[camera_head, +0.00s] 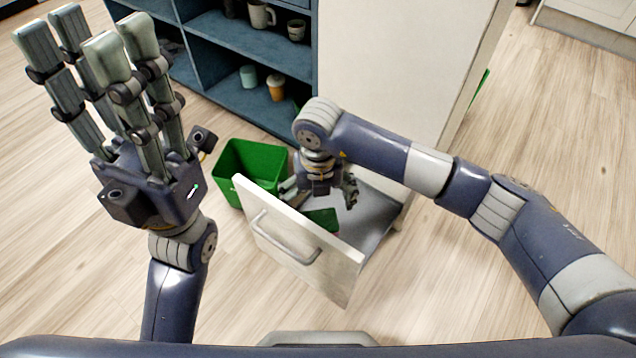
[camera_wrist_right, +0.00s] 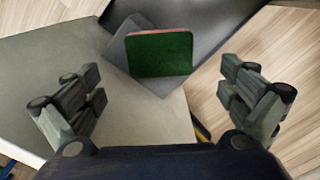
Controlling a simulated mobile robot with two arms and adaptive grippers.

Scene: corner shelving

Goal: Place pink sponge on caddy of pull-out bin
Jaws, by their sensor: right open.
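The sponge (camera_wrist_right: 160,55) shows its dark green face and a thin pink edge in the right wrist view. It lies over a small grey plate-like surface (camera_wrist_right: 125,45), possibly the caddy, at the pull-out bin. I cannot tell whether it touches that surface. In the head view a green patch of the sponge (camera_head: 322,217) shows just behind the white front of the pull-out bin (camera_head: 290,245). My right gripper (camera_head: 320,195) is open above the pull-out, its fingers apart on both sides below the sponge in the wrist view. My left gripper (camera_head: 92,40) is open and empty, raised at the left.
A green bin (camera_head: 250,170) stands on the wooden floor left of the pull-out. A blue shelf unit (camera_head: 240,50) with cups stands behind. A white cabinet side (camera_head: 400,70) rises behind my right arm. Floor at the left and front is clear.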

